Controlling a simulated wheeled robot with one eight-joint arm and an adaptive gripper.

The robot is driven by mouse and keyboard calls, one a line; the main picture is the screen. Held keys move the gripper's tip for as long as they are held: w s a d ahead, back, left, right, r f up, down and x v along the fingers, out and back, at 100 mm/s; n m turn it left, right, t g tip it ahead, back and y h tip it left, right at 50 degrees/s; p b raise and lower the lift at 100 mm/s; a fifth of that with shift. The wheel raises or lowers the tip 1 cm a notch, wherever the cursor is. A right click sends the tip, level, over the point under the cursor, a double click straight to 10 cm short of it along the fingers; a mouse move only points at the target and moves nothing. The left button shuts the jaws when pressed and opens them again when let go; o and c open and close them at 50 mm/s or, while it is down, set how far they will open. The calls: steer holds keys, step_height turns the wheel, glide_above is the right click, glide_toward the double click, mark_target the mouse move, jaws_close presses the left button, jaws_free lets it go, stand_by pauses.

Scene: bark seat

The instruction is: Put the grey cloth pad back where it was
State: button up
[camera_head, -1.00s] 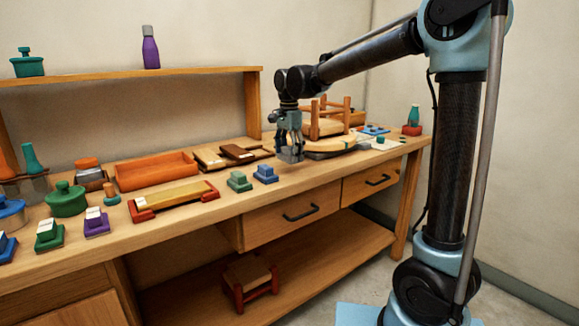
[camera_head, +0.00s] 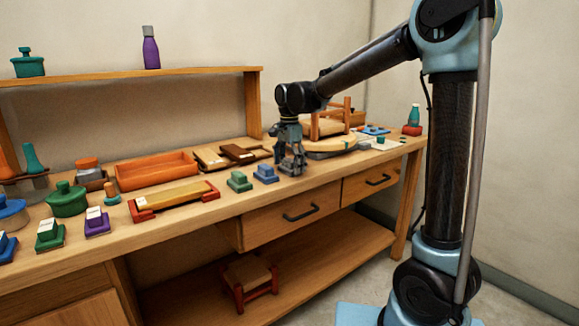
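My gripper (camera_head: 291,168) points down, low over the front part of the bench top, just right of a small blue block (camera_head: 265,174). Its fingers are small and dark here, so I cannot tell whether they are open or shut, or whether they hold anything. I cannot make out the grey cloth pad for certain. A greyish patch shows near the round wooden board (camera_head: 330,154), but it is too small to identify.
The wooden bench (camera_head: 330,182) holds an orange tray (camera_head: 157,171), a red-ended wooden holder (camera_head: 175,198), a green block (camera_head: 239,182) and stacked boards (camera_head: 232,153). A purple bottle (camera_head: 151,48) stands on the upper shelf. A red-legged stool (camera_head: 249,279) sits on the lower shelf.

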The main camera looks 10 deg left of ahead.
mark_target(289, 160)
steer(key=shift+r, duration=0.15)
step_height(289, 160, up, 12)
steer(key=s+d+f+n, duration=0.2)
steer(key=d, duration=1.2)
steer(key=s+d+f+n+t, duration=0.1)
steer(key=s+d+f, duration=0.15)
steer(key=d, duration=0.35)
steer(key=s+d+f+n, duration=0.1)
steer(key=s+d+f, duration=0.15)
steer(key=d, duration=0.25)
steer(key=s+d+f+n+t, duration=0.1)
steer(key=s+d+f+n, duration=0.3)
steer(key=s+d+f, duration=1.1)
step_height(289, 160, down, 3)
steer(key=shift+s+d+f, duration=0.1)
steer(key=shift+s+d, duration=0.1)
steer(key=shift+s, duration=0.4)
